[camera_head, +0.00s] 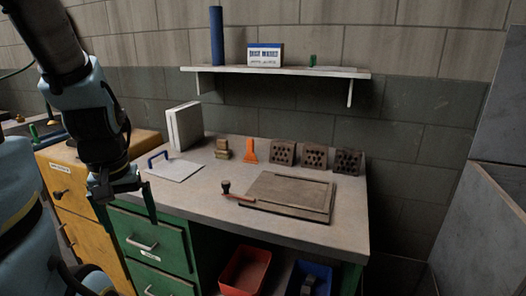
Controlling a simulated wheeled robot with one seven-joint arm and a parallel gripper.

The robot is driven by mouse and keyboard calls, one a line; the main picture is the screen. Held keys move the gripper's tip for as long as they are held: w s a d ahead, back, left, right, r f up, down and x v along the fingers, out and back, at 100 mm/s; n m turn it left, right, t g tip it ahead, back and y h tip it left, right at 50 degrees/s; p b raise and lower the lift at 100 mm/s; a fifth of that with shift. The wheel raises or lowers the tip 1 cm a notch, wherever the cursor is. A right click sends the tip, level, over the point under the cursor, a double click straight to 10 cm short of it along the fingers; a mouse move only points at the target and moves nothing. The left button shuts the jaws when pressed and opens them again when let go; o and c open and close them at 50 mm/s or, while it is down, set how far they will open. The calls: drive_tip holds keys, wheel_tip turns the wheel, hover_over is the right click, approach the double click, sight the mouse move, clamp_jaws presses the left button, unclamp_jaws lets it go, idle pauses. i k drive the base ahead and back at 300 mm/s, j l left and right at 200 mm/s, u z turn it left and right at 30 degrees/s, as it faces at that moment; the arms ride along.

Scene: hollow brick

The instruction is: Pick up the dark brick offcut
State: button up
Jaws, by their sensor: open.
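A small dark block (308,285), possibly the dark brick offcut, lies in the blue bin (328,272) low under the bench; it is partly cut off by the frame and its shape is unclear. Three brown hollow bricks stand in a row at the back right of the bench: left (284,152), middle (315,157) and right (347,162), the right one darkest. My gripper (128,212) hangs at the left, pointing down in front of the bench's left end, with its fingers apart and nothing between them. It is well away from the bricks and the blue bin.
A red bin (246,270) sits below. A wall shelf (275,71) overhangs the back.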

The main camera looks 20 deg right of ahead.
sight(283, 152)
drive_tip(key=i+l+z, duration=0.1)
drive_tip(key=i+l, duration=0.55)
drive_tip(key=i, duration=0.1)
